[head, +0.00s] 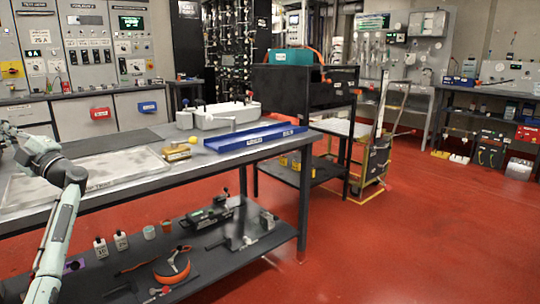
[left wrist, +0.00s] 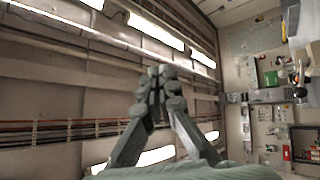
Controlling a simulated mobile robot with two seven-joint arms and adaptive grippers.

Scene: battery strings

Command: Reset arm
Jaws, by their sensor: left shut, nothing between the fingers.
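In the head view, my left arm (head: 62,205) comes in at the left edge in front of the workbench. It bends at an elbow over the bench's left end and runs out of frame, so its gripper is not seen there. In the left wrist view, my left gripper (left wrist: 158,78) has its fingertips together and is empty. It points up towards the ceiling lights and clear of any object. My right arm and gripper are in neither view.
The workbench (head: 110,193) bears a white-grey tray (head: 130,165), a yellow-brass block (head: 177,152), a blue tray (head: 255,137) and a pale grey casing (head: 218,115). Its lower shelf (head: 120,278) holds tools and bottles. A hand truck (head: 375,150) stands beyond. The red floor at right is clear.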

